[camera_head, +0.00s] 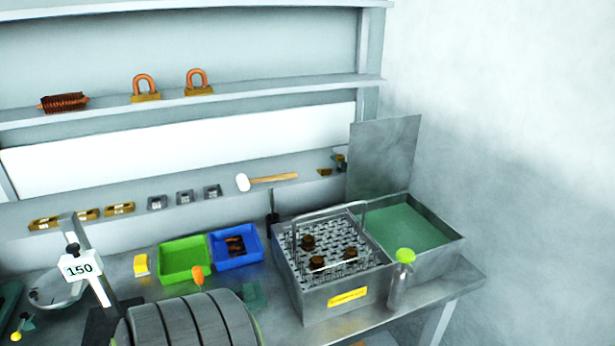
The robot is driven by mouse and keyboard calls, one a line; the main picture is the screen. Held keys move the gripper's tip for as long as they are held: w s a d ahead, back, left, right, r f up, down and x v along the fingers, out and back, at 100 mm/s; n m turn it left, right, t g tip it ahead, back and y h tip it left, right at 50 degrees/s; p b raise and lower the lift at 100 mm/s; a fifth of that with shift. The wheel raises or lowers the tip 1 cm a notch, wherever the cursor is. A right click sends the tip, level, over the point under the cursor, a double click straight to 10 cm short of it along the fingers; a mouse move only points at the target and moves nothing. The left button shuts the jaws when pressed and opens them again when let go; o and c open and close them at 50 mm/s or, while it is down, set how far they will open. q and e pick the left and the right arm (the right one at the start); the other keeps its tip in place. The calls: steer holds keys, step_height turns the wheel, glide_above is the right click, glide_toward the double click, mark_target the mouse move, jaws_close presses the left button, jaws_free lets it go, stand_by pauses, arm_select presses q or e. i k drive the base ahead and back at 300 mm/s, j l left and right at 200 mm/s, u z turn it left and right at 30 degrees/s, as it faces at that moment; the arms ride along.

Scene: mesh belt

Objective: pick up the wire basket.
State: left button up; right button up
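The wire basket (335,232) is a grey mesh tray with raised wire handles. It sits inside the left part of an open metal tank (310,303) with a yellow label, on the right of the bench. Several small brown parts (350,254) lie in the basket. Its lower part is hidden by the tank walls. Neither of my grippers shows in the head view, so their position relative to the basket cannot be seen.
Right of the basket is a tank section with green liquid (405,226) and a raised lid (383,155). A bottle with a lime cap (404,256) stands before the tank. Green (185,272) and blue (254,258) bins sit left. A large grooved grey cylinder (190,322) fills the front.

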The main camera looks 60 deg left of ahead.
mark_target(294, 244)
steer(key=u, duration=1.6)
